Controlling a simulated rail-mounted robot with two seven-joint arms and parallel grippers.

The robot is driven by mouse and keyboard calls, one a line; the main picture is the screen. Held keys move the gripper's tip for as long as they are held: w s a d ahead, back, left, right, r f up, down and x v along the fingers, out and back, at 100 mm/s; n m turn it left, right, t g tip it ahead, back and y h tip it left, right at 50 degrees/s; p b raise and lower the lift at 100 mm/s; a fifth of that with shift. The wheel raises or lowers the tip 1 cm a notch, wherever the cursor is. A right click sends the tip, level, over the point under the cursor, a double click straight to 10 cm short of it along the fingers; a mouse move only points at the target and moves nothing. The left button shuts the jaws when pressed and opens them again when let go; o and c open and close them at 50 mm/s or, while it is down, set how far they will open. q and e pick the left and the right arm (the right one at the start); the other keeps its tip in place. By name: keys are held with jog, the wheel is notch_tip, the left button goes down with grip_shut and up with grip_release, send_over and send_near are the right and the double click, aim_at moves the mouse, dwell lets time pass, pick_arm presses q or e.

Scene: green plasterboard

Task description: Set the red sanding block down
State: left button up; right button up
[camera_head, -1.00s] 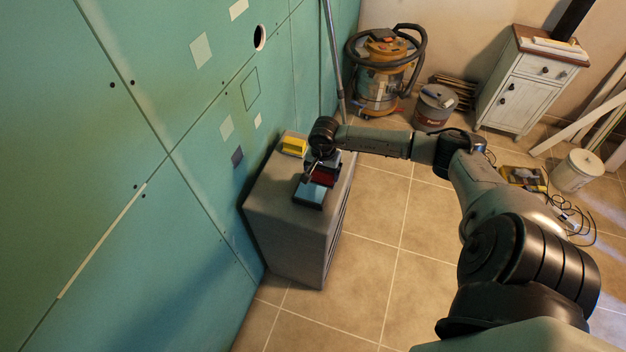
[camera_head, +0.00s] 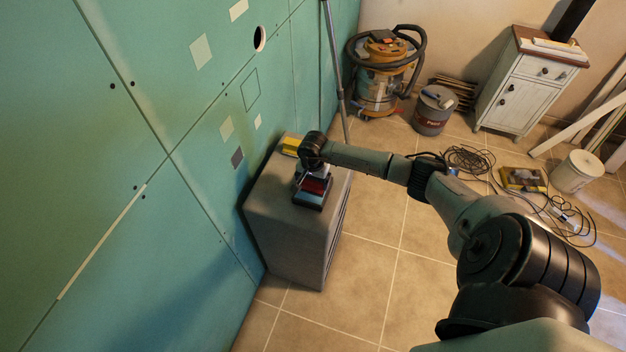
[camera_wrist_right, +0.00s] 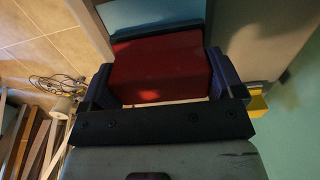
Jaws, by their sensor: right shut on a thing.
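The red sanding block (camera_head: 317,186) is at the grey cabinet top (camera_head: 268,195), beside a blue block (camera_head: 308,201). My right gripper (camera_head: 315,178) points down over it. In the right wrist view the red block (camera_wrist_right: 160,66) sits between the two fingers of my right gripper (camera_wrist_right: 160,74), which is shut on it. The blue block (camera_wrist_right: 150,14) lies just beyond the red one there. Whether the red block rests on the surface or hangs just above it, I cannot tell. My left gripper is not in view.
A yellow block (camera_head: 290,145) sits at the back of the cabinet top, near the green wall (camera_head: 130,180). A shop vacuum (camera_head: 380,75), a bucket (camera_head: 434,108) and cables (camera_head: 470,158) stand or lie on the floor behind. The cabinet top's front left is bare.

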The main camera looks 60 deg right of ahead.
jog(key=shift+f, duration=0.2)
jog(key=o, duration=0.6)
jog(key=shift+r, duration=0.1)
